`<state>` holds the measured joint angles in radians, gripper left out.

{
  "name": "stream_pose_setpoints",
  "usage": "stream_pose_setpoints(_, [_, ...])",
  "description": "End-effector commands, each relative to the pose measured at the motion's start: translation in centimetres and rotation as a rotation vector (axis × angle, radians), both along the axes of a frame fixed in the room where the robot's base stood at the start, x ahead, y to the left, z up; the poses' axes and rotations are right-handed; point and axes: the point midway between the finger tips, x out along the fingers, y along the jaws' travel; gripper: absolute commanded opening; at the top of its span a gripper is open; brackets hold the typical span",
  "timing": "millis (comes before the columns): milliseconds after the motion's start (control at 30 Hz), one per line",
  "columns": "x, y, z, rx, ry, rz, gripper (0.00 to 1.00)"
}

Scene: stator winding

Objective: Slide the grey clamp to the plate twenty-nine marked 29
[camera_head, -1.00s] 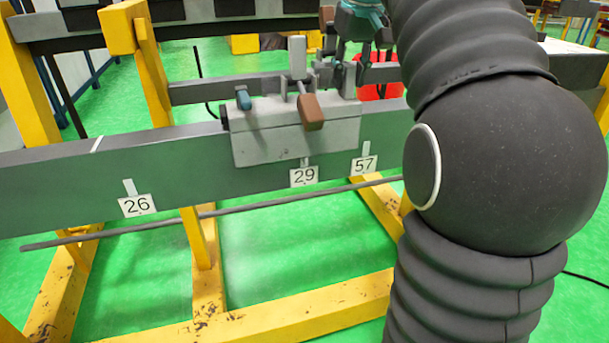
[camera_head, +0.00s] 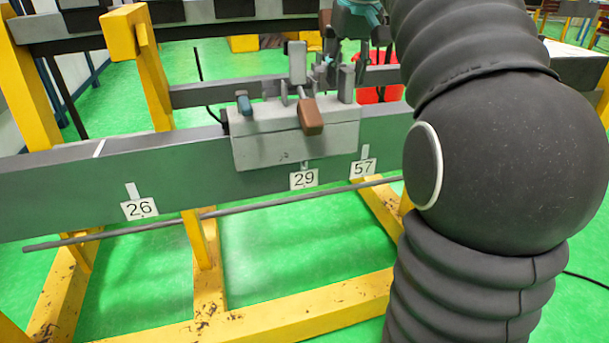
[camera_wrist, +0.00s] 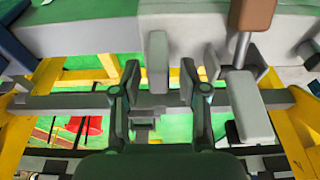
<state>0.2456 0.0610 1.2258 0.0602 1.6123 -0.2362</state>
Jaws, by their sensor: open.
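The grey clamp (camera_head: 280,146) sits on the long grey rail, its block over the rail's top and front. Plate twenty-nine (camera_head: 304,180) hangs below the clamp's right half, with its short white tick just under the block's lower edge. A brown-tipped lever (camera_head: 311,116) and a blue-tipped lever (camera_head: 244,105) stand out from the clamp. My gripper (camera_wrist: 159,80) is open behind the clamp. In the wrist view a grey upright post (camera_wrist: 157,55) of the clamp shows between the fingertips, with gaps on both sides. In the head view my gripper is partly hidden by the clamp's parts and my arm.
Plate 26 (camera_head: 139,208) is on the rail to the left, and plate 57 (camera_head: 363,168) is close to the right. A thin grey rod (camera_head: 260,205) runs below the rail. Yellow supports (camera_head: 205,275) hold the frame. A red object (camera_wrist: 92,124) lies beyond.

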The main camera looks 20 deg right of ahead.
Motion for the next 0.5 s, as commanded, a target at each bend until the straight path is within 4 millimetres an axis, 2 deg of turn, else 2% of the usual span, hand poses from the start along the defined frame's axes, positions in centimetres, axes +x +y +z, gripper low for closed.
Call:
stream_pose_setpoints(33, [0.0, 0.0, 1.1, 0.0, 0.0, 0.0, 0.44])
stream_pose_setpoints(500, [0.1, 0.0, 5.4, 0.0, -0.002, 0.0, 0.44])
